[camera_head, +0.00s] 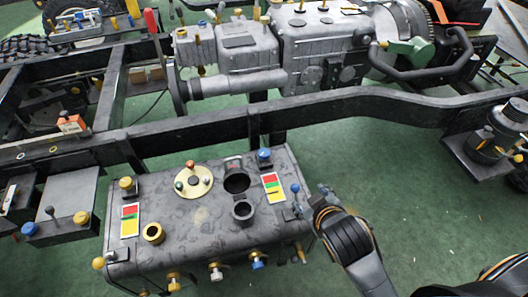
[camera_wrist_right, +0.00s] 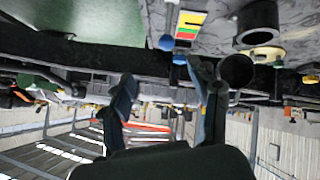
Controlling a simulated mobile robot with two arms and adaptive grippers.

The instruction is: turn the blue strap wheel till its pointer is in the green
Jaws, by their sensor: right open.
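A grey tank (camera_head: 200,235) carries a red, green and yellow scale (camera_head: 272,187) near its right end. A blue ball knob (camera_head: 295,188) stands at the tank's right edge beside the scale. Another blue knob (camera_head: 264,155) sits on a dark block above the scale. I cannot tell which is the strap wheel's, and no pointer is clear. My right gripper (camera_head: 312,198) is at the tank's right edge, close to the ball knob; contact cannot be told. In the right wrist view the gripper (camera_wrist_right: 165,95) is open with nothing visible between its fingers. My left gripper is out of view.
A second scale (camera_head: 129,220) and a yellow knob (camera_head: 126,183) are at the tank's left. A dark frame rail (camera_head: 330,100) runs behind the tank, with a grey gearbox (camera_head: 320,50) beyond. Green floor (camera_head: 420,190) is free to the right.

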